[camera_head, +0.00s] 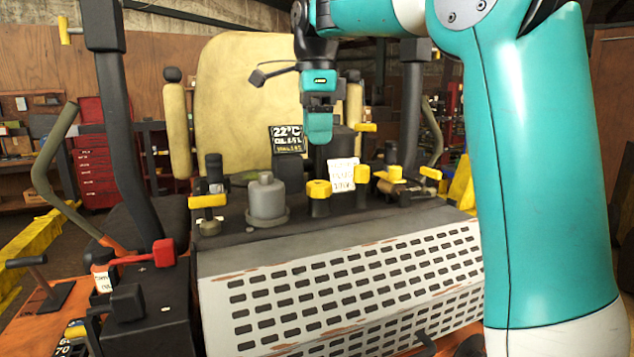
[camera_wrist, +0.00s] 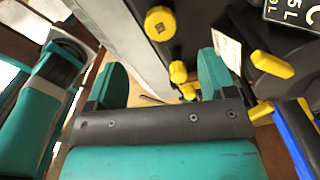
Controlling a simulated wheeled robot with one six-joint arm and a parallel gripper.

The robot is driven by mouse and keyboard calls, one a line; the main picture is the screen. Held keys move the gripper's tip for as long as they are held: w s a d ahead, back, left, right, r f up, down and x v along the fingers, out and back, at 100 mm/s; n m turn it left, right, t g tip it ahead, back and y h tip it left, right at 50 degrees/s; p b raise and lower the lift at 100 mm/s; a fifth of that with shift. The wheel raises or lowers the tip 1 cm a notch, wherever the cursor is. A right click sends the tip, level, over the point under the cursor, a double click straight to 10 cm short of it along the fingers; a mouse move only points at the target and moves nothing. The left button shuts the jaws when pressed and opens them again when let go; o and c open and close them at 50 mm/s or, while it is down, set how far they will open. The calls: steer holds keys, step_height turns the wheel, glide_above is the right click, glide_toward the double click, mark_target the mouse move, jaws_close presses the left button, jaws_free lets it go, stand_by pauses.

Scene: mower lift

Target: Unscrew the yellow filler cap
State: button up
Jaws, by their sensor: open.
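The yellow filler cap (camera_head: 319,189) sits on a short black neck on the dark deck, just behind the perforated grey panel. A yellow cap on a black neck, seemingly the same one, shows at the top of the wrist view (camera_wrist: 160,23). My gripper (camera_head: 320,128) hangs above the deck, over the cap in the picture and apart from it. In the wrist view its two teal fingers (camera_wrist: 161,62) are spread with nothing between them; the cap lies beyond the fingertips.
A grey capped cylinder (camera_head: 267,199) stands left of the cap. A white label (camera_head: 342,175) and another yellow knob (camera_head: 362,174) are close at its right. Yellow-handled valves (camera_head: 208,201) stand further left, with others right. The tan seat (camera_head: 247,100) rises behind.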

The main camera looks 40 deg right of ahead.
mark_target(318, 183)
step_height(318, 183, down, 10)
steer(key=shift+p, duration=0.45)
steer(key=c, duration=1)
steer(key=shift+s+r+n+p, duration=0.15)
steer(key=shift+n+p, duration=0.3)
steer(key=shift+n, duration=0.75)
steer(key=n, duration=0.4)
steer(key=shift+p, duration=0.35)
steer(key=shift+n+p, duration=0.4)
steer(key=shift+n, duration=0.6)
steer(key=n, duration=0.4)
steer(key=shift+s+p, duration=0.1)
steer(key=shift+p, duration=0.25)
